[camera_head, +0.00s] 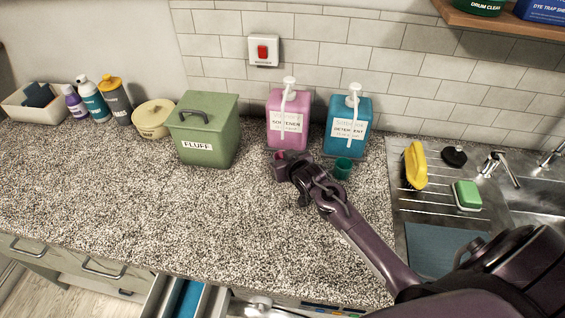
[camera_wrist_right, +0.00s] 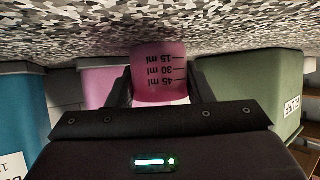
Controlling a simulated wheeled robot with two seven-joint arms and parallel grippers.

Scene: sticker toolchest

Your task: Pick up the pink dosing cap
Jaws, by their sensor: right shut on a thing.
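The pink dosing cap (camera_head: 278,165) is at the counter in front of the pink softener bottle (camera_head: 288,118). My right gripper (camera_head: 287,168) is shut on it. In the right wrist view, which is upside down, the pink cap (camera_wrist_right: 159,72) sits between the two dark fingers of my right gripper (camera_wrist_right: 160,88), with black millilitre marks facing the camera. I cannot tell whether the cap touches the counter. My left gripper is not in view.
A teal cap (camera_head: 343,168) stands right of my gripper, before the blue detergent bottle (camera_head: 348,124). A green FLUFF bin (camera_head: 206,135) stands to the left. The sink (camera_head: 535,185) is at the right. The counter's left and front (camera_head: 130,185) are clear.

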